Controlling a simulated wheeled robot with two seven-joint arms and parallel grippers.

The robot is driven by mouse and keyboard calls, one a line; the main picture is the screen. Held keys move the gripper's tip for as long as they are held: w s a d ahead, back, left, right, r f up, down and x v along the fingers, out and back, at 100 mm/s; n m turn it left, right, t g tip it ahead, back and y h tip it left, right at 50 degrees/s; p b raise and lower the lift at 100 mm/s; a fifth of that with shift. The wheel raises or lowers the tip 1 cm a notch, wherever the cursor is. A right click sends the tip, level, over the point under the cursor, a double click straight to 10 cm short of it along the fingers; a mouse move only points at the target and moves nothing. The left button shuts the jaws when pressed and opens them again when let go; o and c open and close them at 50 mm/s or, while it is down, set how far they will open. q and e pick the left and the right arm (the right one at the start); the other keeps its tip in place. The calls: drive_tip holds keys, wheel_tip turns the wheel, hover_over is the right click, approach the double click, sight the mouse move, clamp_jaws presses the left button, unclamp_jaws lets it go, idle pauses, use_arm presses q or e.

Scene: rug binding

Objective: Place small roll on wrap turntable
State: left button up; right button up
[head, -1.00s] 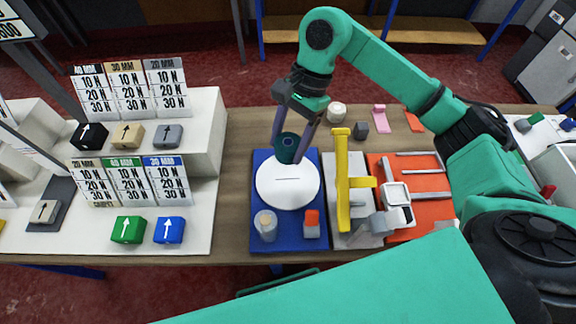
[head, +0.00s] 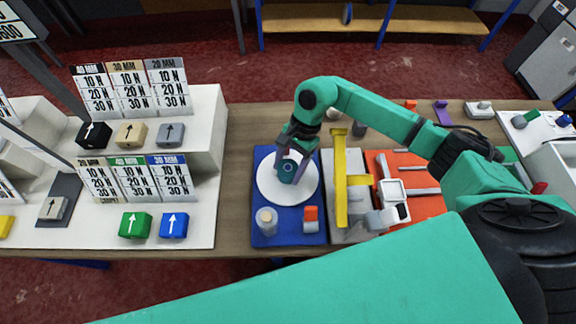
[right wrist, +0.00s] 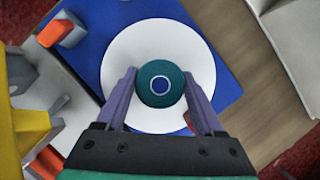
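In the right wrist view the roll (right wrist: 160,84) sits between the fingertips, touching both. The wrap turntable (head: 270,189) is a white disc on a blue base (head: 265,234). My left gripper is not in view.
A pale cylinder (head: 266,221) and an orange-topped block (head: 311,218) stand on the blue base's front. A yellow upright tool (head: 341,190) stands just right of it, before an orange mat (head: 425,205). Label cards and coloured blocks fill the white stand (head: 205,200) at left.

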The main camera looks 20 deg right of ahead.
drive_tip(key=o, duration=0.3)
drive_tip(key=shift+r+p, duration=0.25)
drive_tip(key=shift+p, duration=0.05)
drive_tip(key=b+v, duration=0.3)
drive_tip(key=v, duration=0.9)
drive_tip(key=shift+b, duration=0.4)
drive_tip(key=shift+a+f, duration=0.1)
